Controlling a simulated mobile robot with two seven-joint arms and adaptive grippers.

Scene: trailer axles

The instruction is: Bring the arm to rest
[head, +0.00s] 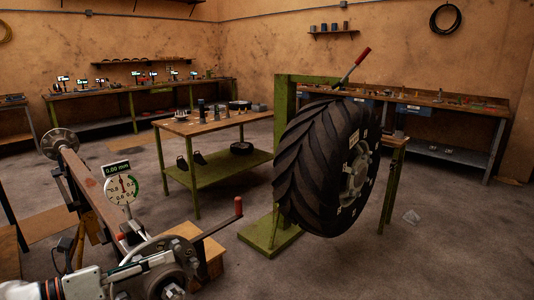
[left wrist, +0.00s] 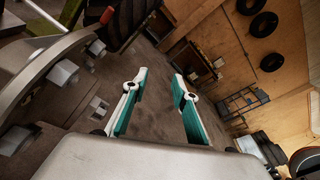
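My left arm comes in at the bottom left of the head view, its white gripper (head: 115,275) low beside the near hub (head: 172,283) of the axle (head: 95,190). In the left wrist view the two teal-padded fingers (left wrist: 160,90) stand apart with only floor showing between them, so the gripper is open and empty. The hub's flange (left wrist: 40,85) with its studs fills the left of that view, close beside the fingers. Whether the gripper touches the hub cannot be told. My right gripper is not in view.
A dial gauge (head: 121,190) stands at the axle. A big tyre (head: 325,165) hangs on a green stand (head: 270,234). A work table (head: 215,125) stands behind. Floor at front right is clear.

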